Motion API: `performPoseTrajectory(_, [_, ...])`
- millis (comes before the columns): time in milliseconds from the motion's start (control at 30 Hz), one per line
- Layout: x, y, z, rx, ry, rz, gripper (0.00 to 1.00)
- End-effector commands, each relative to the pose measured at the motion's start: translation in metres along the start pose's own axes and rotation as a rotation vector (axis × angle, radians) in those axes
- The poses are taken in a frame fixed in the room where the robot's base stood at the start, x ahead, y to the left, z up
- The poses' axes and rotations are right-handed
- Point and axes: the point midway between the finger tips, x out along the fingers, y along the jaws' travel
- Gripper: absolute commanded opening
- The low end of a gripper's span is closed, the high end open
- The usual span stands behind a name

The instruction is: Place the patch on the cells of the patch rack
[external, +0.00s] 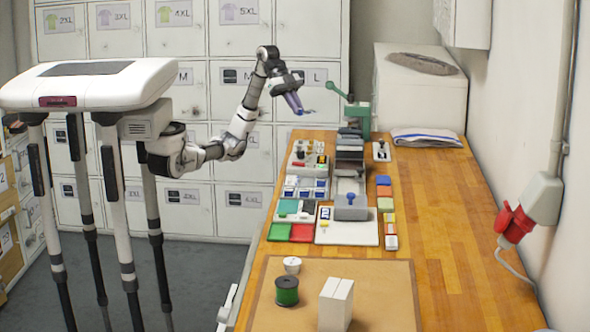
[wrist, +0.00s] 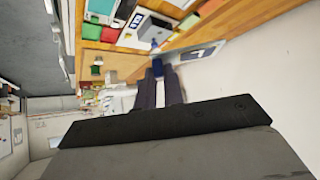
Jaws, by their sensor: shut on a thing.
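My gripper (external: 299,108) is raised in the air above the far left part of the bench, tilted downward. In the wrist view its two dark fingers (wrist: 161,80) are closed on a small dark blue piece (wrist: 158,67), seemingly the patch. The piece is too small to make out in the external view. A tray with teal, grey, green and red cells (external: 302,232) lies at the left bench edge, below and nearer the camera than my gripper. Behind it is a rack with blue and white cells (external: 306,194). I cannot tell which is the patch rack.
A grey press-like stand with a blue knob (external: 351,206) is on the bench. Blue, orange and green blocks (external: 384,191) lie right of it. A green lever device (external: 357,117) stands behind. A green spool (external: 287,291) and white block (external: 336,305) are in front.

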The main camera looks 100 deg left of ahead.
Motion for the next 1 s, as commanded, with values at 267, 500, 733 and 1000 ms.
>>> performPoseTrajectory(267, [0.049, 0.000, 0.046, -0.003, 0.002, 0.007, 0.00])
performPoseTrajectory(500, [0.097, 0.001, 0.094, -0.004, 0.002, 0.006, 0.00])
performPoseTrajectory(733, [0.119, 0.000, 0.116, -0.001, 0.001, 0.002, 0.00])
performPoseTrajectory(1000, [0.130, 0.000, 0.127, 0.001, 0.000, 0.002, 0.00])
